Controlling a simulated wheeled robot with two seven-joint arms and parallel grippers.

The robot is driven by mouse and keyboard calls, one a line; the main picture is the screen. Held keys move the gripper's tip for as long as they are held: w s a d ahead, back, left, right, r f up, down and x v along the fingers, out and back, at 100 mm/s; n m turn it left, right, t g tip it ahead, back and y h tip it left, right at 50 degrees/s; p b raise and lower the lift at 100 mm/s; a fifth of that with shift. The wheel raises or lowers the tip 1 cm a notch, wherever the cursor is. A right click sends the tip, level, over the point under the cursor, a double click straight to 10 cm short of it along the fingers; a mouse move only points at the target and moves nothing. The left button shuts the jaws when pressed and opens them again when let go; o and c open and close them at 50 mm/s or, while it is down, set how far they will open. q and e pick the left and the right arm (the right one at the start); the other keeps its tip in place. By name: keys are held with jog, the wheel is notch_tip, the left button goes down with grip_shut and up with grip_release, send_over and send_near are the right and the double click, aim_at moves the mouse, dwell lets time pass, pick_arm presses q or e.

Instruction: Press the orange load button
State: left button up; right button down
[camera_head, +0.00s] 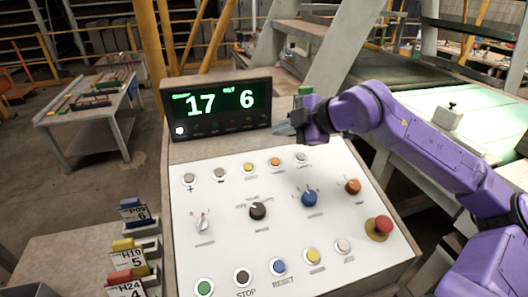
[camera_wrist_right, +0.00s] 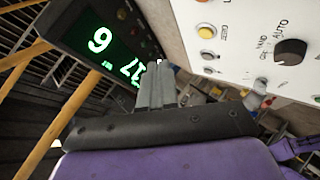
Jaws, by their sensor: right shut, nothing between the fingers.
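A small orange button (camera_head: 275,162) sits in the top row of the white control panel (camera_head: 225,240), between a yellow and a white button. A larger orange-red button (camera_head: 352,187) sits at the panel's right. Their labels are too small to read in the head view, so I cannot tell which is load. My right gripper (camera_head: 280,130) is shut and empty, above the panel's top edge beside the display, apart from both. Its closed fingers (camera_wrist_right: 154,85) show in the wrist view, pointing toward the display. My left gripper is not in view.
The black display (camera_head: 216,106) reads 17 and 6 in green. The panel also holds knobs, several other buttons and a red emergency-stop button (camera_head: 378,227). Labelled small bins (camera_head: 130,270) stand at the lower left. A table (camera_head: 90,110) with bars stands behind them.

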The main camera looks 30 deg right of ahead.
aim_at(275, 162)
jog(key=f+b, duration=0.1)
jog(key=f, duration=0.1)
jog(key=f+b, duration=0.2)
jog(key=f, duration=0.1)
jog(key=w+f+b, duration=0.1)
jog(key=f, duration=0.1)
jog(key=shift+d+f+b, duration=0.25)
jog(key=shift+f+b, duration=0.05)
jog(key=shift+b, duration=0.1)
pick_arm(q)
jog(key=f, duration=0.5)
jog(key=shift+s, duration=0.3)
pick_arm(e)
jog(key=shift+w+f, duration=0.2)
jog(key=shift+f, duration=0.05)
jog(key=shift+s, duration=0.1)
dwell(0.9)
pick_arm(q)
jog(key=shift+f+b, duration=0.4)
jog(key=shift+b, duration=0.15)
pick_arm(e)
jog(key=shift+w+f, duration=0.2)
jog(key=shift+f, duration=0.15)
